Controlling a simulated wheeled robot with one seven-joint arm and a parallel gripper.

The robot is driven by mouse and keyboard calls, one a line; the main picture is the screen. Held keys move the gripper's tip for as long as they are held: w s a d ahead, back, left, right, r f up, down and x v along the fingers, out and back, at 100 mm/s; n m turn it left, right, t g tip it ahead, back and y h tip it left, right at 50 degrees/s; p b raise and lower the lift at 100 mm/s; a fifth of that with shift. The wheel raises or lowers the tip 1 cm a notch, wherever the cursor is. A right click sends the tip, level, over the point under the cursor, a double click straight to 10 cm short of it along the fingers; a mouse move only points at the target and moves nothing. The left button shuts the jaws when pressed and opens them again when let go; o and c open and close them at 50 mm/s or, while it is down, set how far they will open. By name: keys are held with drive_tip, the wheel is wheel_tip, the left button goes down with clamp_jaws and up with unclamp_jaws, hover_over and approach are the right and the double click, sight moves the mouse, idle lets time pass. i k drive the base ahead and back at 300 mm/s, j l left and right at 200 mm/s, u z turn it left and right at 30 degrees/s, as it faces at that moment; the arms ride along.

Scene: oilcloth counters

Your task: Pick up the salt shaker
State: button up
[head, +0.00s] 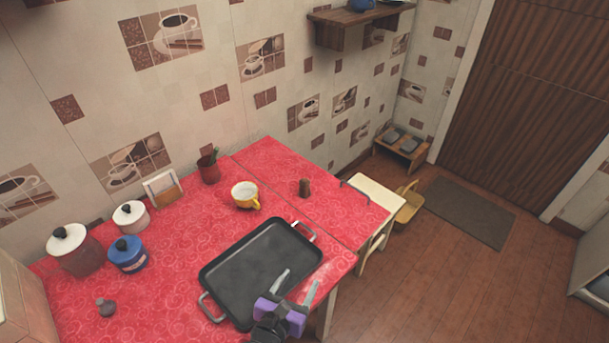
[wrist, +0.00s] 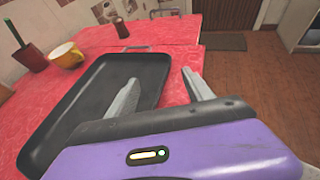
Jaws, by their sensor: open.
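My gripper (head: 298,284) is open and empty above the near right edge of the black tray; its two grey fingers also show in the wrist view (wrist: 160,78). A small brown upright object (head: 304,187), perhaps a shaker, stands on the red counter beyond the tray; it also shows in the wrist view (wrist: 122,28). A small grey-brown object (head: 106,307) stands at the near left of the counter, outside the wrist view. I cannot tell which of these two is the salt shaker. My gripper is well apart from both.
The black tray (head: 258,268) with metal handles lies on the red counter (head: 190,228). A yellow cup (head: 244,195) and a brown pot (head: 209,170) stand behind it. The counter's right side drops to floor.

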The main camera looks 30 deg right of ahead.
sight(303, 192)
drive_tip(key=i+l, duration=0.75)
drive_tip(key=i, duration=0.2)
